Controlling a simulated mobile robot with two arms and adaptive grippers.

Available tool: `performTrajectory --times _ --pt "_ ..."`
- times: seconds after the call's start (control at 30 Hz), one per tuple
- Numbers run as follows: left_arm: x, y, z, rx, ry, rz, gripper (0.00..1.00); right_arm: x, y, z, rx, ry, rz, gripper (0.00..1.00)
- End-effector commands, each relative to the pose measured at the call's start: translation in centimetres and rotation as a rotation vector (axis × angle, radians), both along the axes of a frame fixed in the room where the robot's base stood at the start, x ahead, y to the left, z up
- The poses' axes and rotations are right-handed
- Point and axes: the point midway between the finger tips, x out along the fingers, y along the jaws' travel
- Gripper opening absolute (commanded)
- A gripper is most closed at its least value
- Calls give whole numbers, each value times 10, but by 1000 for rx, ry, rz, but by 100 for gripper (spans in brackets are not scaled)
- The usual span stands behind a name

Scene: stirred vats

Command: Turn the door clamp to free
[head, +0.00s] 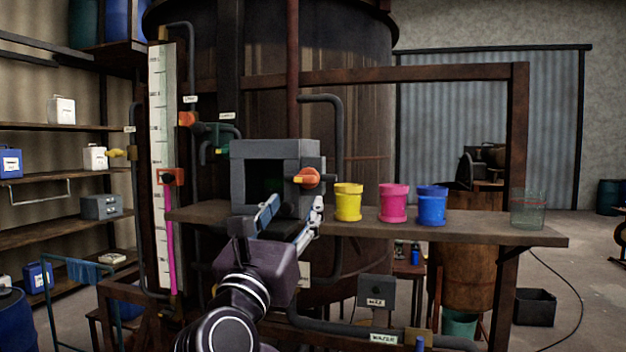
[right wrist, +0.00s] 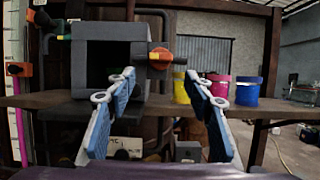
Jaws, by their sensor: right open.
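A grey box (head: 248,150) with a dark opening in its front stands on the brown shelf. In the right wrist view the knob (right wrist: 160,58) shows just above the space between my fingertips. My right gripper (head: 293,211) is open and empty, below and in front of the knob, apparently apart from it. Its blue-padded fingers (right wrist: 160,84) are spread. In the head view the gripper hides the box's lower front. My left gripper is not in view.
Yellow (head: 348,203), pink (head: 393,204) and blue (head: 431,206) pots stand right of the box on the shelf (head: 490,228), with a clear glass beaker (head: 527,209) near its right end. A large vat (head: 350,120) stands behind.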

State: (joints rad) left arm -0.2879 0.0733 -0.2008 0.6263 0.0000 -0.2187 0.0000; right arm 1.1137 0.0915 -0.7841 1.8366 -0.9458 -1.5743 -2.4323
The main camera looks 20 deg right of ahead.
Motion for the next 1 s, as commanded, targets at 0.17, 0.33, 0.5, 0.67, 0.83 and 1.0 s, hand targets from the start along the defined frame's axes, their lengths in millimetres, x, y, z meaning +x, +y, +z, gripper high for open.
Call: performTrajectory --times 0.17,0.33,0.5,0.67,0.83,1.0 --pt "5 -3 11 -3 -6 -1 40 9 -7 11 -5 -2 -3 48" --pt "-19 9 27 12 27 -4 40 30 -22 23 -5 0 -6 48" --pt "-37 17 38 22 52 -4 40 49 -34 30 -4 -1 -3 48" --pt "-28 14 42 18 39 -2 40 57 -39 32 -5 -2 -1 48" --pt "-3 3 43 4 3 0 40 59 -40 31 -3 -3 0 48" --pt "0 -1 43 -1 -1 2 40 58 -40 31 -3 -3 0 41"
